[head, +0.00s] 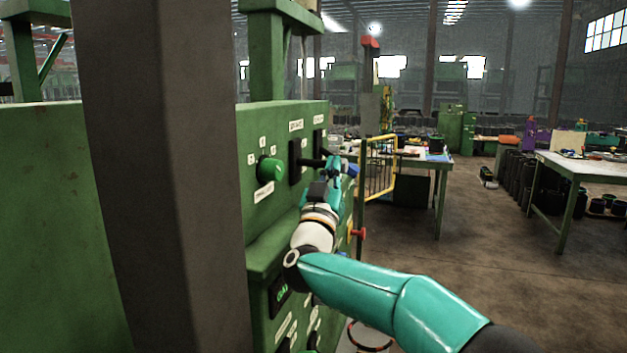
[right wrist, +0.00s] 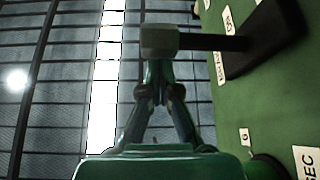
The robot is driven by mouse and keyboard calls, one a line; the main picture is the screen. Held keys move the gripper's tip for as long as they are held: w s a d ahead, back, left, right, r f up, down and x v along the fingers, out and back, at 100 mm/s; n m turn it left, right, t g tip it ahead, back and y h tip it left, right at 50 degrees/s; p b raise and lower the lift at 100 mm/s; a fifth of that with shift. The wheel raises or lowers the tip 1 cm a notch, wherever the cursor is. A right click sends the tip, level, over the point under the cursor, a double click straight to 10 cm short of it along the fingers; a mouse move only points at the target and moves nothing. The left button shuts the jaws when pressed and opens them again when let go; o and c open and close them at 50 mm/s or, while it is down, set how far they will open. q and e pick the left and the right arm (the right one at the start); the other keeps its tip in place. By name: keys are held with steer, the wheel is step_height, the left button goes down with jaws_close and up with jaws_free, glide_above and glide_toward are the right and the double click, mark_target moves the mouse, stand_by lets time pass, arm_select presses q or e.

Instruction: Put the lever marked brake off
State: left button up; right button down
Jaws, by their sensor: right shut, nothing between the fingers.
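A lever stands out from a black slotted plate (head: 295,161) on the green machine panel. Its black stem (head: 312,163) points toward my right gripper (head: 335,170). In the right wrist view the lever shows as a dark stem (right wrist: 214,42) with a grey block-shaped knob (right wrist: 160,40). My right gripper (right wrist: 160,82) is shut and empty, its fingertips right at the knob; I cannot tell whether they touch it. The label (head: 296,125) above the plate is too small to read, so I cannot confirm it says brake. My left gripper is out of view.
A green round knob (head: 270,169) with small labels sits left of the lever. A red knob (head: 358,233) sticks out lower on the machine. A dark post (head: 165,180) blocks part of the view. A yellow guard rail (head: 380,165) stands beyond.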

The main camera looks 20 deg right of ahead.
step_height(320, 180, down, 2)
steer(key=shift+w+d+f+b, duration=0.15)
steer(key=shift+f+b, duration=0.1)
steer(key=shift+b, duration=0.5)
steer(key=v, duration=1.2)
steer(key=shift+f, duration=0.1)
